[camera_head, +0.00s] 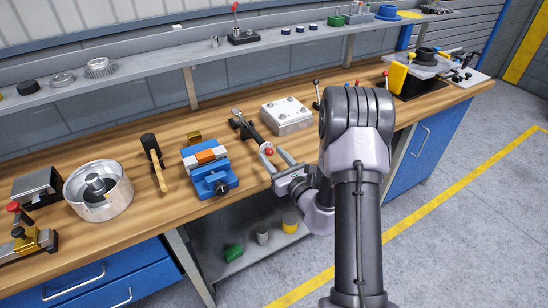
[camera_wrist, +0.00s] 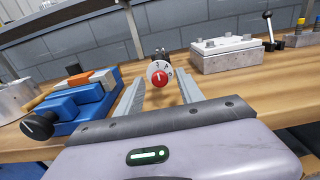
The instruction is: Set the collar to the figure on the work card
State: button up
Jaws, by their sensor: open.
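A round white collar (camera_wrist: 165,66) with dark figures on its face and a red centre shows in the wrist view. Some figures are too small to read surely. In the head view its red centre (camera_head: 268,152) shows at the end of a dark fixture (camera_head: 246,128) near the bench's front edge. My gripper (camera_head: 274,157) is open, its fingers pointing at the collar. In the wrist view the collar appears between the two fingertips (camera_wrist: 160,83), with a gap on each side. Whether the tips reach past its face is unclear. I cannot make out a work card.
A blue vise (camera_head: 210,170) holding an orange block stands left of the gripper. A bolted metal block (camera_head: 286,116) sits behind to the right. A mallet (camera_head: 154,160) and a round metal housing (camera_head: 98,190) are farther left. The wooden bench (camera_head: 330,112) has little free room here.

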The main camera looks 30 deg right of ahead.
jog(key=s+p, duration=0.3)
jog(key=s, duration=1.4)
jog(key=shift+s+d, duration=0.2)
jog(key=shift+d, duration=0.1)
